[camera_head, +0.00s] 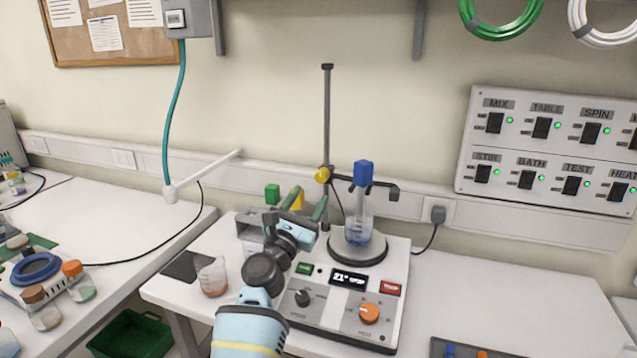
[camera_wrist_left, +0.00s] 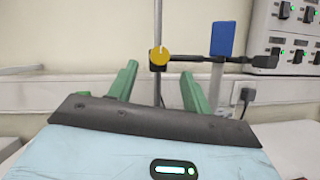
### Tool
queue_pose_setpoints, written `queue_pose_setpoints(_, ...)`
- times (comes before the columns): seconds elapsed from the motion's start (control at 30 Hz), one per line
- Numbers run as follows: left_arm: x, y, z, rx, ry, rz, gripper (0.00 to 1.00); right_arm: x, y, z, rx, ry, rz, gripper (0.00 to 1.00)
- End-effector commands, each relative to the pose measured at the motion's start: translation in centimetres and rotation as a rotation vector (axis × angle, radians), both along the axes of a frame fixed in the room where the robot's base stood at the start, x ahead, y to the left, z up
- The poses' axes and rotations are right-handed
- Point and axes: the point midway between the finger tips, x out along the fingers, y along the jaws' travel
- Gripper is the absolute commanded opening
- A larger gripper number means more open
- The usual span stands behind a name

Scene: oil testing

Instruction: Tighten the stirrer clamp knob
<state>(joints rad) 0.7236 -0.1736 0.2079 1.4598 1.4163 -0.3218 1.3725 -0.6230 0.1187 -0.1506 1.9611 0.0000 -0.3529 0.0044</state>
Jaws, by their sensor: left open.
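The stirrer clamp knob (camera_head: 322,175) is a round yellow knob on the upright metal rod (camera_head: 327,110) of the stirrer stand. In the left wrist view the knob (camera_wrist_left: 159,56) shows above and between my green fingers. A dark clamp arm runs right from it to the blue stirrer head (camera_head: 363,173). My left gripper (camera_head: 306,204) is open and empty, with its fingers spread, below and a little left of the knob in the head view. It appears apart from the knob. My right gripper is not in view.
The stirrer base (camera_head: 350,310) has a display and an orange dial. A beaker with blue liquid (camera_head: 358,230) stands on its plate. A small beaker of reddish liquid (camera_head: 213,277) stands left. A switch panel (camera_head: 550,150) is on the wall. The right bench is mostly clear.

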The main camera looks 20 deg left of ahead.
Motion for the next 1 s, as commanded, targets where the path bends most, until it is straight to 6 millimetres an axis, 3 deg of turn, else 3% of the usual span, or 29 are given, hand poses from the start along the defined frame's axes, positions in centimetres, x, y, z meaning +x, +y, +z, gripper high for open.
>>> queue_pose_setpoints(0.4,4.7,-0.7,1.7,0.000,0.003,0.001,0.49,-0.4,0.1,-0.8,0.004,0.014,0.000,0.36)
queue_pose_setpoints(0.87,5.5,-0.8,2.2,0.001,0.001,0.001,0.49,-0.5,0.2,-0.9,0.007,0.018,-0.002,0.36)
queue_pose_setpoints(1.0,5.5,-0.8,2.2,0.001,0.001,0.001,0.33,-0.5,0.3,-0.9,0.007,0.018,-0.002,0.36)
